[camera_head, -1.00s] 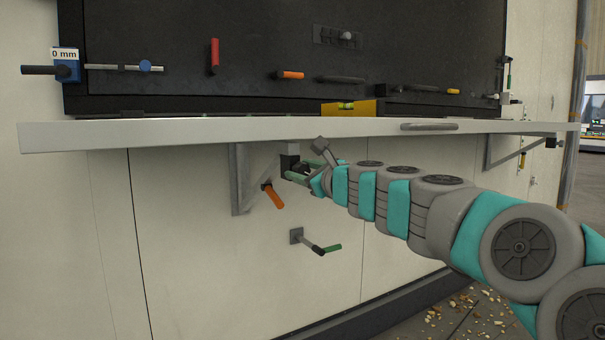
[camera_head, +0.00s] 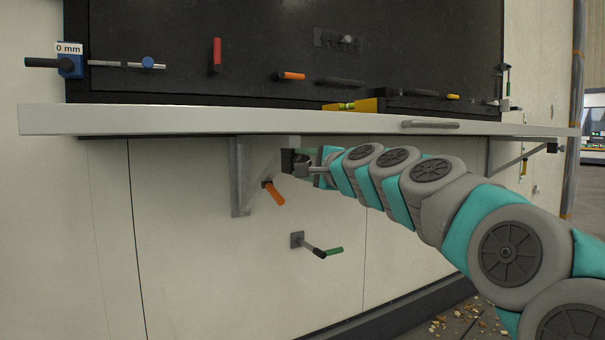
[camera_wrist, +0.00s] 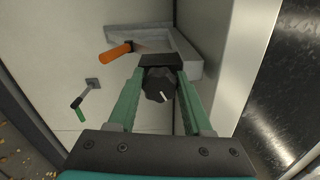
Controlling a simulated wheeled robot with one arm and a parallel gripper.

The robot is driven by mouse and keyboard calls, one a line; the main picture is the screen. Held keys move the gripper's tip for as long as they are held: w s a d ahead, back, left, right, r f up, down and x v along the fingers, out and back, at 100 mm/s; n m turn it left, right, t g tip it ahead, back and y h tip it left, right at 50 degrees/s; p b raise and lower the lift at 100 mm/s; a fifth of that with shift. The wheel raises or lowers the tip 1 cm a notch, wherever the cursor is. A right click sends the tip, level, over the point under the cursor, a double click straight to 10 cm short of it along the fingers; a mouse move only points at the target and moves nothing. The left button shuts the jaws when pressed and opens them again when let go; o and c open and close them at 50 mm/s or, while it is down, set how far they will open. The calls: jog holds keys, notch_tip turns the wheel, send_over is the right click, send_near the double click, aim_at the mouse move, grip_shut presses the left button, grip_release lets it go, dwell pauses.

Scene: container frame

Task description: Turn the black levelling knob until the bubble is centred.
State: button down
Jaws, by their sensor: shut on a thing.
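The black knob (camera_wrist: 157,88), with a white mark on its face, sits between the two green fingers of my gripper (camera_wrist: 159,76) in the wrist view. The fingers are shut on its sides. In the head view the knob's dark block (camera_head: 288,161) shows under the shelf, with my gripper (camera_head: 306,163) reaching it from the right. The yellow level (camera_head: 368,105) with a greenish vial rests on the white shelf (camera_head: 210,121), partly hidden by its front edge. The bubble is too small to make out.
An orange handle (camera_head: 274,194) hangs by the grey bracket (camera_head: 240,180) beside the knob. A green-tipped lever (camera_head: 318,250) sticks out of the wall below. The shelf is close above my gripper. A blue clamp (camera_head: 70,64) labelled 0 mm is at the upper left.

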jog(key=n+b, duration=0.1)
jog(key=n, duration=0.1)
jog(key=n+b, duration=0.4)
jog(key=shift+f, duration=0.4)
jog(key=shift+r+n+b, duration=0.15)
jog(key=shift+n+b, duration=1.35)
jog(key=shift+n, duration=0.2)
jog(key=shift+c, duration=1.6)
grip_release()
jog(key=shift+r, duration=0.1)
jog(key=v, duration=0.7)
jog(key=shift+s+d, duration=0.25)
jog(key=shift+s, duration=0.05)
